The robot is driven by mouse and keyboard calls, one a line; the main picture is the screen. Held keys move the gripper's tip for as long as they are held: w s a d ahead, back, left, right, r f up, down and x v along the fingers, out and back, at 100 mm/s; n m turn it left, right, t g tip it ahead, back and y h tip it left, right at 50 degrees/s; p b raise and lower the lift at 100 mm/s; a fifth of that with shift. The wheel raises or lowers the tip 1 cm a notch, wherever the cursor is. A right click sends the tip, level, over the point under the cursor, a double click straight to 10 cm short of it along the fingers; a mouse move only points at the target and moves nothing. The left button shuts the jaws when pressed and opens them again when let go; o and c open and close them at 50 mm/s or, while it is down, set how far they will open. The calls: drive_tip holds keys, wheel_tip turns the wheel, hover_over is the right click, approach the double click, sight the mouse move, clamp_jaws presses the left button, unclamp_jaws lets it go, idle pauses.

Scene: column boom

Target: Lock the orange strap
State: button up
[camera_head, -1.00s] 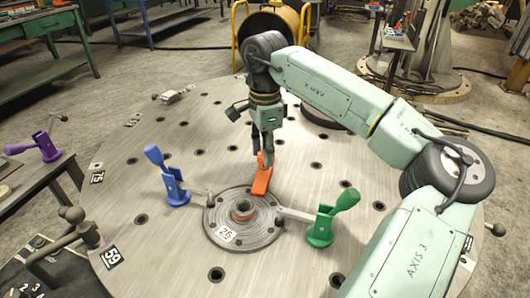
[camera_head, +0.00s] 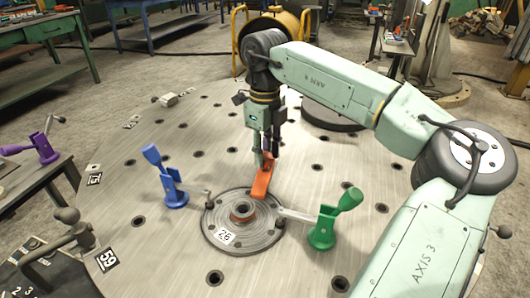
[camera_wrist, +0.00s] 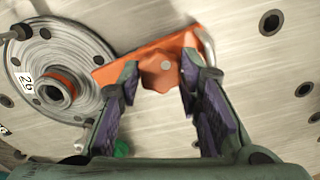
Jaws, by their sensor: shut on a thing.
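The orange strap (camera_head: 262,183) lies on the round steel table with its near end over the edge of the flanged disc (camera_head: 224,243). In the wrist view the strap (camera_wrist: 113,70) carries an orange lobed knob (camera_wrist: 160,72), and its left end overlaps the rim of the disc (camera_wrist: 88,45). My gripper (camera_head: 268,156) points down over the strap. In the wrist view my gripper (camera_wrist: 159,76) has one finger on each side of the knob and is shut on it. The fingers hide part of the strap.
A purple clamp (camera_head: 44,148) is on a side bench. The tabletop behind the disc is mostly clear.

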sight(265, 155)
drive_tip(key=m, duration=0.4)
drive_tip(key=shift+m+b, duration=0.3)
drive_tip(key=shift+b, duration=0.05)
drive_tip(key=shift+m+b, duration=0.3)
drive_tip(key=shift+m, duration=1.7)
drive_tip(key=o, duration=1.2)
drive_tip(key=shift+r, duration=0.1)
wheel_tip(265, 155, up, 12)
drive_tip(key=shift+f, duration=0.1)
